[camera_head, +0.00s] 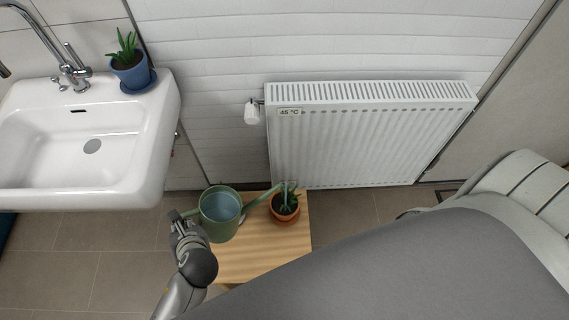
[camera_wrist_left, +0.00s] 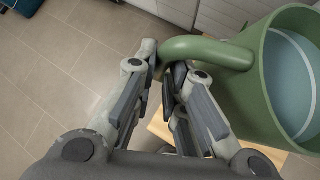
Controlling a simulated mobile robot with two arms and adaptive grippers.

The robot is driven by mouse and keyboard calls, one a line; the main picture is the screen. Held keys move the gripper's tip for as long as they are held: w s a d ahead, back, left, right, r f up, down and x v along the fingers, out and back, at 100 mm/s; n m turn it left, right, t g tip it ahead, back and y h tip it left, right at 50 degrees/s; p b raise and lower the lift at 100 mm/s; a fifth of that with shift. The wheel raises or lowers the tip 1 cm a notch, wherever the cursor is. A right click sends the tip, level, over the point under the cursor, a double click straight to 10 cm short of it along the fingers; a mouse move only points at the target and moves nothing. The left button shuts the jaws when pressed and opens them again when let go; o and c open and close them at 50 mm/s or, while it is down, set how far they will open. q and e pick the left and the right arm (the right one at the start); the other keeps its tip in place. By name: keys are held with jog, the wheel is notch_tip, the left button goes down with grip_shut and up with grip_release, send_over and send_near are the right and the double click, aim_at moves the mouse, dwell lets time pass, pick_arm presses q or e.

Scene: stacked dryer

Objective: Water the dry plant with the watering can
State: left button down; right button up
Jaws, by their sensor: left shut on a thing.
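A green watering can (camera_head: 221,212) with water inside is above the left part of a small wooden table, its spout pointing right. The spout's end is at a plant in a terracotta pot (camera_head: 285,208) on the table; whether water flows out cannot be told. My left gripper (camera_head: 180,220) is shut on the can's handle at its left side. In the left wrist view the gripper (camera_wrist_left: 165,80) has its fingers on the green handle, with the can (camera_wrist_left: 262,75) to the right. My right gripper is not in view.
The wooden table (camera_head: 262,262) stands before a white radiator (camera_head: 370,140). A white sink (camera_head: 90,150) is at the left, with a blue-potted plant (camera_head: 130,72) on its rim. My own grey body covers the lower right. Tiled floor is free at the lower left.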

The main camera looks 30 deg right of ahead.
pick_arm(q)
notch_tip(320, 180, up, 5)
jog(key=n+h+p, duration=0.1)
jog(key=h+p, duration=0.1)
jog(key=p, duration=0.3)
jog(key=shift+w+h, duration=0.1)
jog(key=shift+h, duration=0.2)
jog(key=shift+d, duration=0.1)
